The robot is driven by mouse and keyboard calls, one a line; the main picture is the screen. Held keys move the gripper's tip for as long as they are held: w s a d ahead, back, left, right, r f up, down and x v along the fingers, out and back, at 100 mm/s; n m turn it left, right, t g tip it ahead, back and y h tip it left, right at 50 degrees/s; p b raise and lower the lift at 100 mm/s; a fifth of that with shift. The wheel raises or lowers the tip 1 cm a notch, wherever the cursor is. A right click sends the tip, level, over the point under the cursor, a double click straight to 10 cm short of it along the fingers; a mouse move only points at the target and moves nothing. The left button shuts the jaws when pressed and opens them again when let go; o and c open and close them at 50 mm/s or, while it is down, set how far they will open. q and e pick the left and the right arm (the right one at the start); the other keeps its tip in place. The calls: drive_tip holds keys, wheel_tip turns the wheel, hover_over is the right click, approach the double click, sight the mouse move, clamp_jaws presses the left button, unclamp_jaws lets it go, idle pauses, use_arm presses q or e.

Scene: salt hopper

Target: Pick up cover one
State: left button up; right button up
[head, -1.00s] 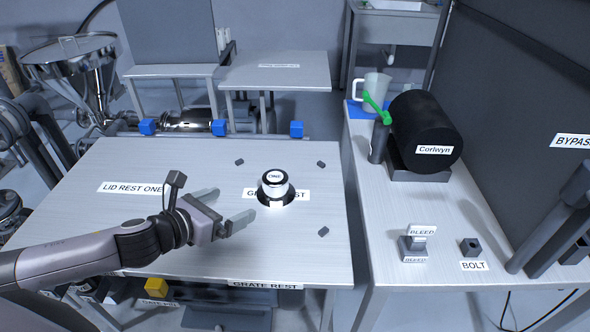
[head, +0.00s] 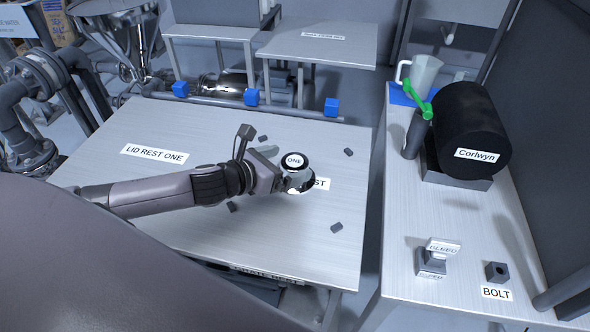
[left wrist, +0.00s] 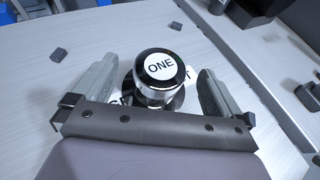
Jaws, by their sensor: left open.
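Cover one (head: 294,161) is a short, shiny cylinder with a black rim and a white top marked ONE. It stands upright on the metal table (head: 130,125), on a dark round base over the GRATE REST label. My left gripper (head: 282,166) is at the cover, partly hiding it in the head view. In the left wrist view, cover one (left wrist: 159,70) stands between the two grey fingers of my left gripper (left wrist: 160,88). The fingers are open, with a gap on each side of the cover. My right gripper is not in view.
Several small dark blocks lie around the cover, one at the table's front right (head: 336,227). The LID REST ONE label (head: 155,153) lies on clear table. A side bench at right holds a black cylinder (head: 470,125), a jug (head: 420,75) and a bolt block (head: 497,271).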

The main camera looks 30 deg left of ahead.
sight(293, 162)
use_arm(q)
drive_tip(key=shift+x, duration=1.5)
drive_tip(key=c, duration=1.2)
drive_tip(key=shift+r, duration=0.1)
drive_tip(key=shift+c, duration=0.8)
drive_tip(key=shift+r, duration=0.1)
